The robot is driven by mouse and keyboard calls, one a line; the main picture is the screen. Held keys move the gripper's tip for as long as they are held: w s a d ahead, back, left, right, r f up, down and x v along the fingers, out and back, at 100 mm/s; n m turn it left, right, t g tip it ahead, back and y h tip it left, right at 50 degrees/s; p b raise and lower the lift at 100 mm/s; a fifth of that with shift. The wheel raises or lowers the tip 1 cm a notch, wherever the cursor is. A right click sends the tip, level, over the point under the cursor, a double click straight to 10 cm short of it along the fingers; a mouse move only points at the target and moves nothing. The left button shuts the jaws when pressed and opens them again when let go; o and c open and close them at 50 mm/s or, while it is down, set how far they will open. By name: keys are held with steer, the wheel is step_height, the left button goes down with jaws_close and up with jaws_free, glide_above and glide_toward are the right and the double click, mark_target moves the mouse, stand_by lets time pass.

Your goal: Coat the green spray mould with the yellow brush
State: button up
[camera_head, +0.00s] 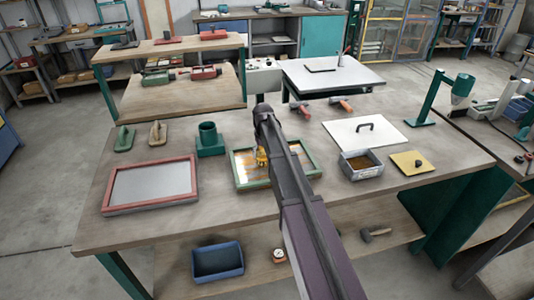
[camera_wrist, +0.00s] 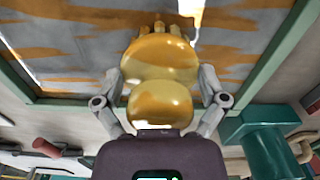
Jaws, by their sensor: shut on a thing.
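The green spray mould (camera_head: 313,161) is a green-framed shallow tray lying on the workbench. Its silvery inner face carries patchy orange-yellow streaks with bare grey between them. My arm hides part of its middle and right. In the wrist view the mould's green frame (camera_wrist: 276,62) edges a streaked surface. My gripper (camera_wrist: 160,82) is shut on the yellow brush (camera_wrist: 160,58), one finger on each side of its rounded body. The bristle end points at the mould's face; whether it touches cannot be told.
A red-framed panel (camera_head: 150,184) lies to the left, near a green cup stand (camera_head: 209,139) and two hand floats. To the right are a metal tub (camera_head: 361,171), a yellow plate (camera_head: 412,162) and a white lid (camera_head: 363,131). Clamps lie behind the mould.

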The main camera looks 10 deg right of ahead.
steer(key=shift+a, duration=0.6)
steer(key=shift+s+a, duration=0.1)
steer(key=shift+a, duration=1.5)
steer(key=shift+r+p, duration=2.95)
steer(key=shift+r, duration=0.1)
steer(key=shift+r+p, duration=1.45)
steer(key=shift+p, duration=0.05)
